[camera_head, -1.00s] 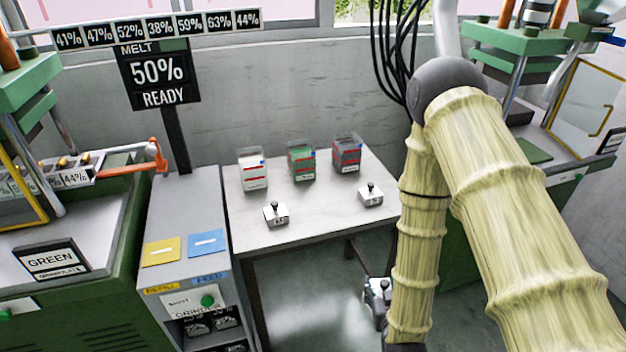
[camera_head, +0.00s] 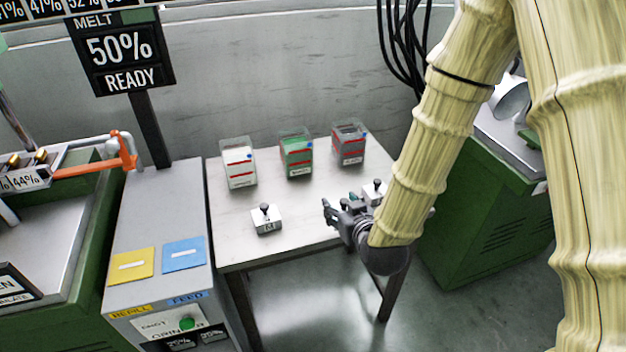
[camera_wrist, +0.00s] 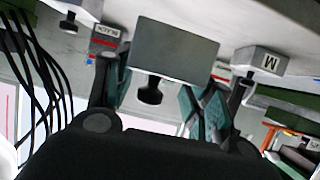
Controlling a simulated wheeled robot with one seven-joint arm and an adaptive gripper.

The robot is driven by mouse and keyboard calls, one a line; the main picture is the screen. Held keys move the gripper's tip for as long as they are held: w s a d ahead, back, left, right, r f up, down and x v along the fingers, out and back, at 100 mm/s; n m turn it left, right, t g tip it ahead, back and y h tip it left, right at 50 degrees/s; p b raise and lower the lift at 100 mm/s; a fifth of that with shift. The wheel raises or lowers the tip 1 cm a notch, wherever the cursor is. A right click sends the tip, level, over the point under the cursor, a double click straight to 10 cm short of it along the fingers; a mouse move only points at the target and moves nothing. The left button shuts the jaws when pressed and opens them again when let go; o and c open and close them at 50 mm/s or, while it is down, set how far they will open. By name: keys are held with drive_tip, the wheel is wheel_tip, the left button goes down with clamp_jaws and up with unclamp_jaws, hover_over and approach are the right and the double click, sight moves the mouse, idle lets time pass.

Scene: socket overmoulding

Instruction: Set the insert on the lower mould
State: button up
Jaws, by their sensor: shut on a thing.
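My gripper (camera_head: 342,214) is over the right part of the table's front edge, below the right insert in the picture. In the wrist view (camera_wrist: 155,95) its fingers are shut on a grey block-shaped insert (camera_wrist: 176,48) with a black knob. In the head view the held insert cannot be told apart from the fingers. Another insert, marked M (camera_head: 267,224), stands on the table and also shows in the wrist view (camera_wrist: 262,61). A third insert (camera_head: 375,188) stands just behind my gripper, partly hidden by it. I cannot make out the lower mould.
The table (camera_head: 240,248) carries a white-filled bin (camera_head: 239,169), a green-filled bin (camera_head: 296,158) and a dark-filled bin (camera_head: 348,148). A green machine (camera_head: 475,215) stands right, partly behind my arm. A grey cabinet (camera_head: 155,225) stands left. Black cables hang at the back wall.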

drive_tip(key=w+a, duration=0.1)
drive_tip(key=w, duration=0.4)
drive_tip(key=w+a+p, duration=0.1)
drive_tip(key=w, duration=0.4)
drive_tip(key=w+a+f+p, duration=0.1)
drive_tip(key=w, duration=0.4)
drive_tip(key=shift+w+a+f, duration=0.1)
drive_tip(key=shift+w+a, duration=0.1)
drive_tip(key=shift+w, duration=0.05)
drive_tip(key=shift+f+p, duration=0.3)
drive_tip(key=shift+f, duration=1.45)
drive_tip(key=shift+f, duration=0.15)
drive_tip(key=o, duration=1.6)
drive_tip(key=shift+s, duration=0.1)
drive_tip(key=shift+o, duration=0.2)
